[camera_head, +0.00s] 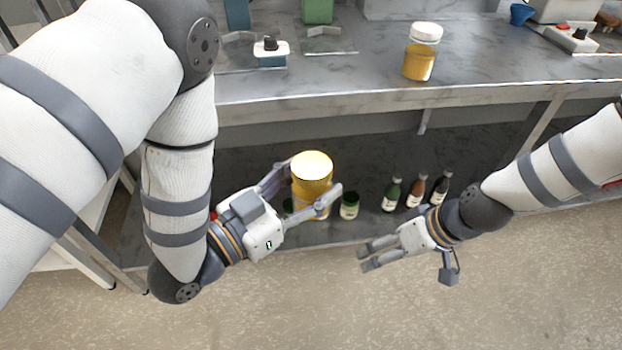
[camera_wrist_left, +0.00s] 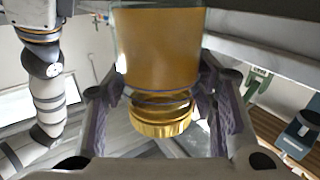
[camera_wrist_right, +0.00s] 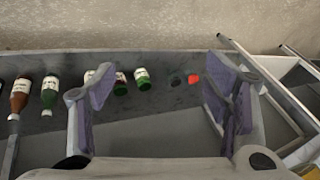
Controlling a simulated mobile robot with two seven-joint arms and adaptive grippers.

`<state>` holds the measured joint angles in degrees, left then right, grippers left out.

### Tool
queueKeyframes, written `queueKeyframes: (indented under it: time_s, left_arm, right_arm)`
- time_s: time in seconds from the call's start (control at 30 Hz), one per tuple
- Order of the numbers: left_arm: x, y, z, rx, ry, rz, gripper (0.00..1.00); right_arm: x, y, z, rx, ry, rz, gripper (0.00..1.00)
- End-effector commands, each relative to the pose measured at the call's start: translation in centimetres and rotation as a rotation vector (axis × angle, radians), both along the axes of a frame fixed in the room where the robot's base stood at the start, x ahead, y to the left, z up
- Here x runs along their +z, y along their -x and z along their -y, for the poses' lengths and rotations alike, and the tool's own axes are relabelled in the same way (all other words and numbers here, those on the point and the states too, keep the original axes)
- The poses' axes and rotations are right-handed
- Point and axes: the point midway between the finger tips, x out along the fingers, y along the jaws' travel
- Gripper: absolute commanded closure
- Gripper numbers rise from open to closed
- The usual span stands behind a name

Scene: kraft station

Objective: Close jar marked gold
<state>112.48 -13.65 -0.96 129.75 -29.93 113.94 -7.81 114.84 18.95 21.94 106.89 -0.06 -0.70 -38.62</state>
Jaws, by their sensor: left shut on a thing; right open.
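My left gripper (camera_head: 304,187) is shut around the amber jar with a gold lid (camera_head: 312,180), holding it in the air in front of the table. In the left wrist view, the jar (camera_wrist_left: 158,50) is between the fingers and its gold lid (camera_wrist_left: 160,118) sits at the jar's mouth; I cannot tell whether it is screwed tight. My right gripper (camera_head: 372,254) is open and empty, right of and lower in the picture than the jar. Its open fingers also show in the right wrist view (camera_wrist_right: 160,95), with nothing between them.
A second amber jar (camera_head: 418,63) with a white lid (camera_head: 426,33) stands on the grey table (camera_head: 345,80). A device with a black knob (camera_head: 270,52) is at the table's left. Several bottles (camera_head: 392,193) stand on the lower shelf behind the grippers. The floor in front is clear.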

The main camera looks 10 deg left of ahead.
Motion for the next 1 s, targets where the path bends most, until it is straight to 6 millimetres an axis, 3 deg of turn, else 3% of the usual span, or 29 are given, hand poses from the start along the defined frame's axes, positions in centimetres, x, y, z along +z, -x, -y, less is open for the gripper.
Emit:
queueKeyframes:
  time_s: [0.03,0.1,0.2,0.3,0.4,0.53,0.83,1.0]
  left_arm:
    - [0.2,0.0,0.0,0.000,0.001,0.004,1.00]
    - [0.2,0.0,0.0,0.000,0.001,0.004,1.00]
    - [0.2,0.0,0.0,0.000,0.001,0.004,1.00]
    - [0.2,0.0,0.0,0.000,0.001,0.004,1.00]
    - [0.2,0.0,0.0,0.000,0.001,0.004,1.00]
    - [0.2,0.0,0.0,0.000,0.001,0.004,1.00]
    - [0.3,-0.1,0.0,0.002,0.002,0.006,1.00]
    - [2.7,-3.0,-1.9,0.079,0.004,0.014,1.00]
  right_arm:
    - [-2.3,4.0,0.9,-0.047,0.049,-0.072,0.29]
    - [-4.9,9.3,2.7,-0.136,0.126,-0.159,0.29]
    - [-6.8,16.4,5.9,-0.256,0.237,-0.254,0.29]
    - [-6.9,21.9,9.0,-0.359,0.334,-0.310,0.29]
    - [-6.3,25.3,11.1,-0.430,0.401,-0.337,0.29]
    - [-5.7,27.0,12.4,-0.476,0.437,-0.345,0.29]
    - [-5.7,27.0,12.5,-0.482,0.439,-0.345,0.29]
    - [-5.7,27.0,12.4,-0.481,0.437,-0.344,0.29]
